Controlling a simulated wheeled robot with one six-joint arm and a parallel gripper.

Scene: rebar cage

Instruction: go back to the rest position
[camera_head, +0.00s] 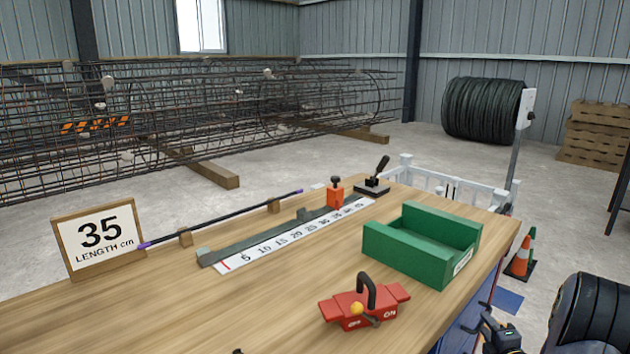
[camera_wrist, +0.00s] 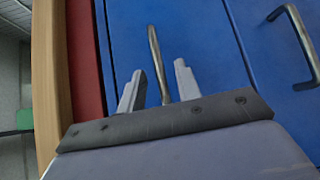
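My gripper (camera_wrist: 158,70) shows in the wrist view with its two pale fingers apart and nothing clamped between them. A metal bar handle (camera_wrist: 154,55) on a blue cabinet front (camera_wrist: 205,40) appears in the gap between the fingers. I cannot tell whether the fingers reach around the handle or stop short of it. In the head view, dark parts of my arm (camera_head: 590,315) show at the lower right, beside the workbench (camera_head: 200,310). The fingers are not clear there.
The bench carries a green bin (camera_head: 410,257), a red switch box (camera_head: 355,309), a measuring scale (camera_head: 290,235), a dark rod (camera_head: 220,217) on wooden supports and a "35" sign (camera_head: 100,236). A cone (camera_head: 522,258) stands on the floor to the right. A second handle (camera_wrist: 298,40) is nearby.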

